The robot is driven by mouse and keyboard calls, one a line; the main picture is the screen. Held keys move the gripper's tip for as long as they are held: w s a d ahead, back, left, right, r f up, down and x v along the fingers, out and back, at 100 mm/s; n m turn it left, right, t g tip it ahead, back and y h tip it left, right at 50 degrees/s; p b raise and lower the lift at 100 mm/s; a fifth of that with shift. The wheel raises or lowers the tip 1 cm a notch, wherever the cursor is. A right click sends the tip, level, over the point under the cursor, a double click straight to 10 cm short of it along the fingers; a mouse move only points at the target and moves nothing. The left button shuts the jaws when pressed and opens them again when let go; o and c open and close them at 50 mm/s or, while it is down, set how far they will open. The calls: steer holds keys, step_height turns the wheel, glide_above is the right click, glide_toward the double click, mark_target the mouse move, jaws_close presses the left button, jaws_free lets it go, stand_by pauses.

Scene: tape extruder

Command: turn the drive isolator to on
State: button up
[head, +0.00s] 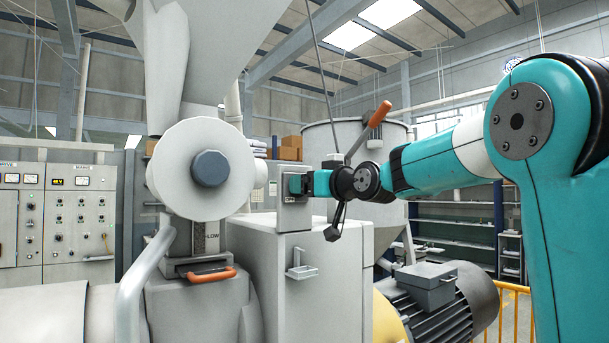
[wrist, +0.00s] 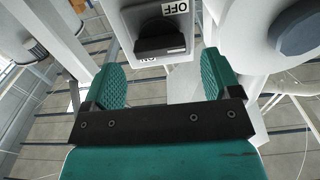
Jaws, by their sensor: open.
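I cannot tell the knob's setting for certain. My gripper (head: 299,184) is at the box. In the wrist view my gripper (wrist: 159,68) is open, its green fingers apart and empty, short of the knob.
A large white disc with a grey hub (head: 210,168) stands left of the isolator, near my gripper. An orange-tipped lever (head: 379,115) rises behind my wrist. A motor (head: 440,305) sits below right, with a yellow railing (head: 518,310) beyond. Control cabinets (head: 80,225) stand far left.

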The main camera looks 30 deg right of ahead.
steer(key=shift+w+a+p, duration=0.1)
steer(key=shift+w+p, duration=0.4)
steer(key=shift+w, duration=1.2)
steer(key=c, duration=0.9)
